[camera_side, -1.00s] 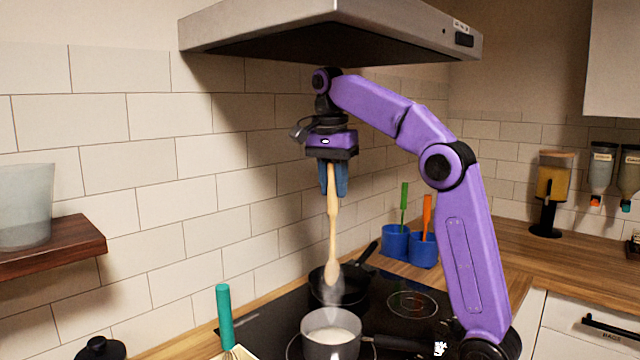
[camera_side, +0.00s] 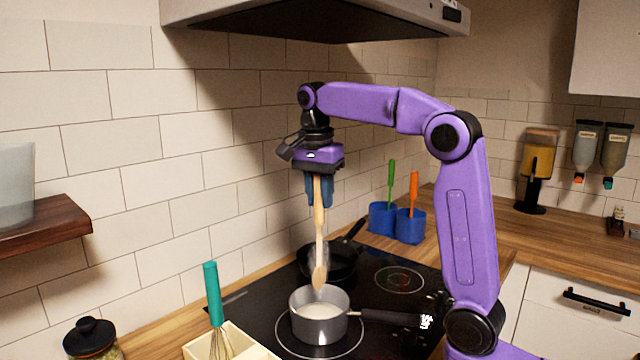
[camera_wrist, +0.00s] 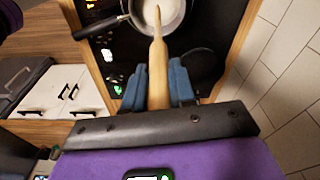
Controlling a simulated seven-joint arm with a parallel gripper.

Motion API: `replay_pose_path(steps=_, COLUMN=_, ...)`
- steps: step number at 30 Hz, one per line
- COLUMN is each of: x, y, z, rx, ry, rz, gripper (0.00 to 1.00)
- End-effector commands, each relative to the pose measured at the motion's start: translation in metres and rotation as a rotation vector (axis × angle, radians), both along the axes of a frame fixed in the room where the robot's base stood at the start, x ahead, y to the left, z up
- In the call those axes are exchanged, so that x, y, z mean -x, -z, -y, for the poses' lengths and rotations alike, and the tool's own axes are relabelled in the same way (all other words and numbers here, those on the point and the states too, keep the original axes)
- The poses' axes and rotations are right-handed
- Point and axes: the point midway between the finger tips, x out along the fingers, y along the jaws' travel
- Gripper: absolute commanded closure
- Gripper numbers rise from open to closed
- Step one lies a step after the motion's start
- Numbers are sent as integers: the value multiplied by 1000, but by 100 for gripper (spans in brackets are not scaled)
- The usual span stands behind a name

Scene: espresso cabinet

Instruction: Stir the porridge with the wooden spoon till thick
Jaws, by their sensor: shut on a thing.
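My gripper (camera_side: 319,203) has blue fingers shut on the upper handle of the wooden spoon (camera_side: 319,235). The spoon hangs nearly upright, bowl end down, over the grey saucepan (camera_side: 320,331). Its tip is at about the pan's far rim in the side view and seems just above the pale porridge (camera_side: 318,311); I cannot tell whether it touches. In the wrist view the spoon (camera_wrist: 158,60) runs from my gripper (camera_wrist: 158,88) towards the pan (camera_wrist: 188,32), covering part of it. The porridge (camera_wrist: 168,10) also shows there.
The pan handle (camera_side: 385,317) points right across the black hob. A dark frying pan (camera_side: 340,265) sits behind. A teal-handled whisk (camera_side: 213,300) stands at front left beside a dark-lidded jar (camera_side: 88,338). Blue cups (camera_side: 410,226) hold utensils. The range hood (camera_side: 320,15) is overhead.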

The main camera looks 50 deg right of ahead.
Motion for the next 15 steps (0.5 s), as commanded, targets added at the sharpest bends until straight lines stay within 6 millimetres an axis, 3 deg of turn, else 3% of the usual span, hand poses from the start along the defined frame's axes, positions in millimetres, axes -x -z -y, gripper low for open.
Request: replay_pose_path(steps=15, x=1, y=45, z=0, rx=0, ry=1, rz=-2, gripper=100)
